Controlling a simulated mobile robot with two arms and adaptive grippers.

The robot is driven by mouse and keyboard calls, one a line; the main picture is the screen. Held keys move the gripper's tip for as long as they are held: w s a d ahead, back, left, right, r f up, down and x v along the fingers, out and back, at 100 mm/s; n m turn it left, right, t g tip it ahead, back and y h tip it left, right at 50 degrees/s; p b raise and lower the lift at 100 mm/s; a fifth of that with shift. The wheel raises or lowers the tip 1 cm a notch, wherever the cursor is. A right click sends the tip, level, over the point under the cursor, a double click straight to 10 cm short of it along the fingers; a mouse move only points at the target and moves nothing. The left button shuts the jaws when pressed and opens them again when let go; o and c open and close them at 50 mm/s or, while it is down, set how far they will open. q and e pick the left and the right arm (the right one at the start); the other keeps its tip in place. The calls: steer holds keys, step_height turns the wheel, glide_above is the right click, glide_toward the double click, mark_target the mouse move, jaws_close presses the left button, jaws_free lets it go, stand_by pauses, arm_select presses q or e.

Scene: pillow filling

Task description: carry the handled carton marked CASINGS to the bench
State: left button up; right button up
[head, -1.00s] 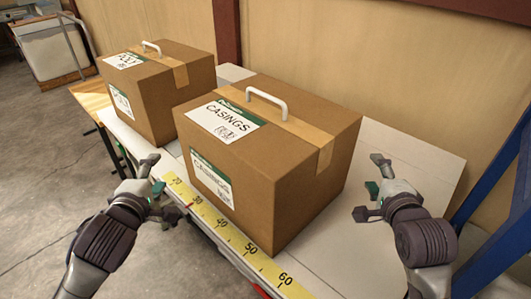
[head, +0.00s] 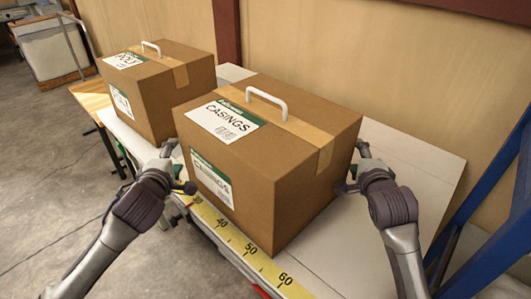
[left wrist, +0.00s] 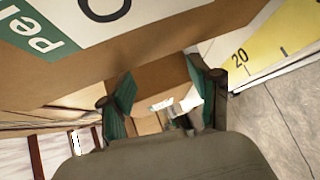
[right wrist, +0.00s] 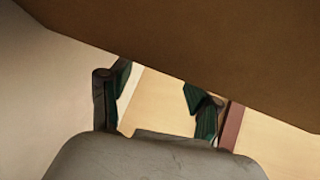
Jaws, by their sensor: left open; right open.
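The brown CASINGS carton (head: 240,210) sits upright on the pale table (head: 405,165), with a white handle (head: 267,101) on top and white-green labels on its top and side. My left gripper (head: 178,168) is open beside its left side; in the left wrist view its two green-padded fingers (left wrist: 165,95) stand apart, with the labelled carton (left wrist: 190,45) close above them. My right gripper (head: 352,170) is open beside the carton's right side, its fingertips partly hidden behind it. In the right wrist view the fingers (right wrist: 160,95) stand apart and empty below the carton wall (right wrist: 200,50).
A second handled carton (head: 145,105), its label partly readable, stands behind and left. A yellow measuring strip (head: 251,247) runs along the table's front edge. A blue frame (head: 490,220) stands at the right, and a wall (head: 380,60) closes the back.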

arm_select(q)
steer(key=shift+d, duration=0.35)
arm_select(e)
steer(key=shift+a, duration=0.35)
